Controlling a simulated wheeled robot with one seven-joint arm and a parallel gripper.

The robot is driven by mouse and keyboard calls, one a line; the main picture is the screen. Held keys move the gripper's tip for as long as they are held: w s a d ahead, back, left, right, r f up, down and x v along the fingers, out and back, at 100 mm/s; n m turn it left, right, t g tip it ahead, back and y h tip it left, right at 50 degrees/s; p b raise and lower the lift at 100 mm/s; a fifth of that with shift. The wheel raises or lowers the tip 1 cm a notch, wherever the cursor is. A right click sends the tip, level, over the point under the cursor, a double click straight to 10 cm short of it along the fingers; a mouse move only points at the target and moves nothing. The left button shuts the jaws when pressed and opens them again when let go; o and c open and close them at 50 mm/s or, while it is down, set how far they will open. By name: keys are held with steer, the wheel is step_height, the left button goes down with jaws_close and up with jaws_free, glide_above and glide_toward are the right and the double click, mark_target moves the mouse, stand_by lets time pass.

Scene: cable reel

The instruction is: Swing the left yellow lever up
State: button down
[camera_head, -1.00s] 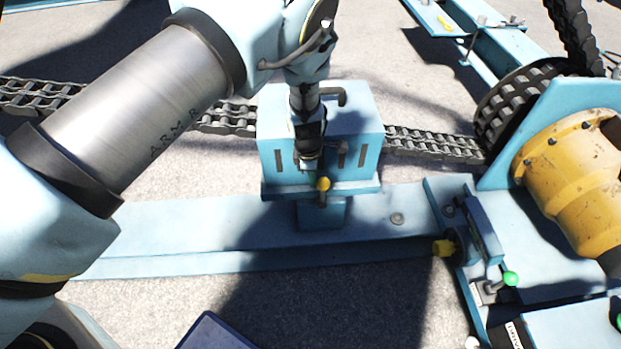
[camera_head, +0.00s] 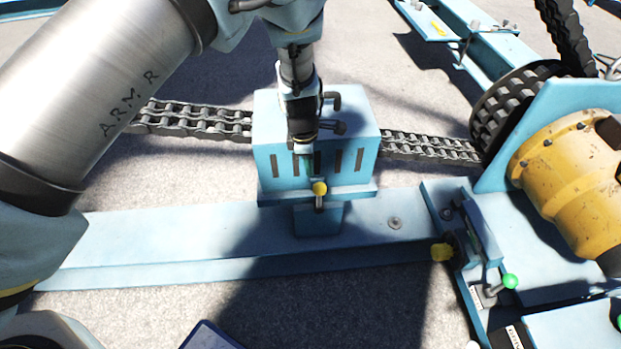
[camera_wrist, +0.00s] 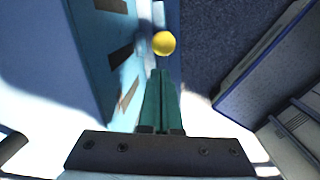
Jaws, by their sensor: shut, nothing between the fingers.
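The left yellow lever (camera_head: 319,188) has a round yellow knob and a short dark stem showing below it. It sits at the lower front of a blue slotted box (camera_head: 275,140). In the wrist view the yellow knob (camera_wrist: 164,43) is just beyond my fingertips, with a small gap apparent. My gripper (camera_head: 309,168) points down in front of the box, above the knob. Its green fingers (camera_wrist: 162,74) are together and empty in the wrist view. The lever's pivot is not clearly visible.
A chain (camera_head: 195,120) runs through the box to a sprocket wheel (camera_head: 500,105) at right. A blue beam (camera_head: 160,240) passes beneath the box.

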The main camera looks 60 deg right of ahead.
steer(key=shift+w+a+r, duration=0.15)
steer(key=shift+r, duration=0.65)
steer(key=shift+w+a+r, duration=0.15)
steer(key=shift+r, duration=0.6)
steer(key=w+r, duration=0.1)
steer(key=w, duration=0.1)
steer(key=w+a+r, duration=0.1)
steer(key=w, duration=0.1)
steer(key=w+a+r, duration=0.1)
steer(key=w, duration=0.2)
steer(key=shift+a+r, duration=0.25)
steer(key=shift+r, duration=0.05)
steer(key=w+a+r+m+p, duration=0.1)
steer(key=w+a+r+m, duration=0.1)
steer(key=w+a+r, duration=0.85)
steer(key=w+a+r+m+p, duration=0.1)
steer(key=w+a+r, duration=0.5)
steer(key=w+a, duration=0.8)
steer(key=s+a+r+m, duration=0.1)
steer(key=s+a+r, duration=0.1)
steer(key=a, duration=0.7)
steer(key=s+a+r+m+t, duration=0.1)
steer(key=s+a+r, duration=0.1)
steer(key=a, duration=0.7)
steer(key=s+a+r+m+t+y+p, duration=0.1)
steer(key=s+a+r, duration=0.1)
steer(key=a, duration=0.7)
steer(key=shift+s+r, duration=0.35)
steer(key=shift+r, duration=0.25)
